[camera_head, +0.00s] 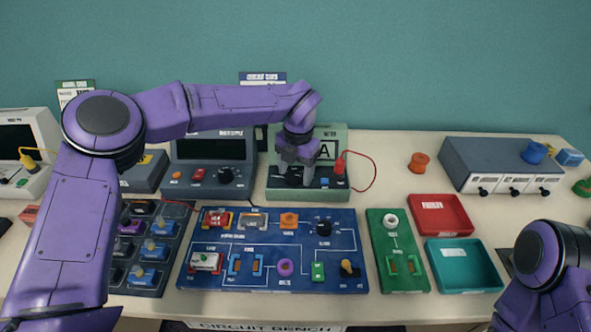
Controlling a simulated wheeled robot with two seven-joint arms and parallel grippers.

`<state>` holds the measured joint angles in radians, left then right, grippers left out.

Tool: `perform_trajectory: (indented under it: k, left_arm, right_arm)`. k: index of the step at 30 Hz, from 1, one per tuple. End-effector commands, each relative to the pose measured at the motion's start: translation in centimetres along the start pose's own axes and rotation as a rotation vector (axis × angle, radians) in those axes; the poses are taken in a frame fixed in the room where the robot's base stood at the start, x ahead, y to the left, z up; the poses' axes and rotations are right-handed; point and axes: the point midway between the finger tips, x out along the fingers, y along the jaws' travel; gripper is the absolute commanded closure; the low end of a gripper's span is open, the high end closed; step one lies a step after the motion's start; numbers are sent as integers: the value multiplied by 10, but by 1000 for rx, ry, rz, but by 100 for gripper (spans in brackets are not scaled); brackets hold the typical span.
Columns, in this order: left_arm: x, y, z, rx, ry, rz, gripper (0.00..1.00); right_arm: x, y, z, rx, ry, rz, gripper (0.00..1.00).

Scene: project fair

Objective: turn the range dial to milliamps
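The green meter (335,193) stands at the back middle of the bench, with a display (326,150) that shows a large "A". A red plug (340,168) with a red lead and a blue button (325,182) are on its right side. My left gripper (293,176) points down at the left part of the meter's front, where the dark range dial seems to be. The gripper covers most of the dial, so its pointer and setting are hidden. I cannot tell whether the fingers touch it or are closed. My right arm shows at the lower right; its gripper is out of view.
A dark power supply (208,150) stands left of the meter. The blue circuit board (215,275) lies in front, with a green board (398,230), red tray (440,200) and teal tray (463,285) to its right. A grey-blue box (485,160) stands back right.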

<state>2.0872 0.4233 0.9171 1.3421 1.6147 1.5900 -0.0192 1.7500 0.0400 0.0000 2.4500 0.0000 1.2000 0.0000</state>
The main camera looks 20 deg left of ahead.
Motion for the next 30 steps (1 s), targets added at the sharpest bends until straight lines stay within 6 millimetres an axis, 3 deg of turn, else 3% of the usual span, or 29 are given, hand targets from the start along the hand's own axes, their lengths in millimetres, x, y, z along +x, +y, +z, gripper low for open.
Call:
perform_trajectory:
  k: [5,8,15,21,30]
  left_arm:
    - [0,0,0,0,2,0,33]
    - [-11,0,0,-1,0,0,33]
    - [-67,-1,1,0,-3,1,33]
    - [-100,-1,1,0,-1,1,33]
    - [-105,-1,1,1,1,0,33]
  right_arm:
    - [0,0,0,0,0,0,57]
    - [3,0,1,0,0,0,57]
    - [11,-1,4,0,0,0,57]
    - [12,-1,5,0,0,0,57]
    - [12,-1,5,0,0,0,57]
